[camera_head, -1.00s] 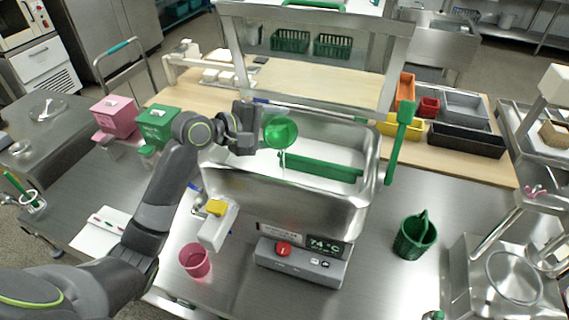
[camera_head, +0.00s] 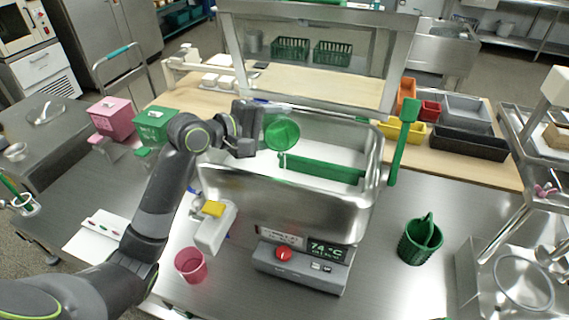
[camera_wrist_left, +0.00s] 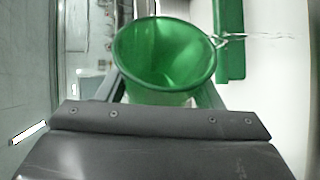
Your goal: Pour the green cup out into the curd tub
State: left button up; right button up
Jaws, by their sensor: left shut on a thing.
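The green cup (camera_head: 282,133) is translucent and tipped on its side over the left part of the curd tub. My left gripper (camera_head: 250,135) is shut on it; the wrist view also shows the cup (camera_wrist_left: 165,55) between the fingers, mouth toward the camera. A thin clear strand of liquid runs from its lip in the wrist view. No liquid pool shows inside the cup. The steel curd tub (camera_head: 285,195) holds white contents, with a green bar (camera_head: 322,168) across it. My right gripper is not in view.
A green paddle (camera_head: 405,140) stands at the tub's right rim. A yellow-handled tap (camera_head: 213,209) and a 74 °C control box (camera_head: 300,268) are in front. A pink cup (camera_head: 191,265) and green basket (camera_head: 420,240) stand on the steel table. A steel shelf rises behind the tub.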

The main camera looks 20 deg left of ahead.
pick_arm(q)
jog(key=shift+r, duration=0.1)
jog(key=shift+s+d+r+m+t, duration=0.2)
jog(key=shift+s+r+m+t, duration=0.15)
jog(key=shift+m, duration=0.25)
dwell(0.5)
jog(key=shift+m+t, duration=0.25)
jog(key=shift+m, duration=0.05)
jog(key=shift+r, duration=0.1)
jog(key=shift+s+d, duration=0.1)
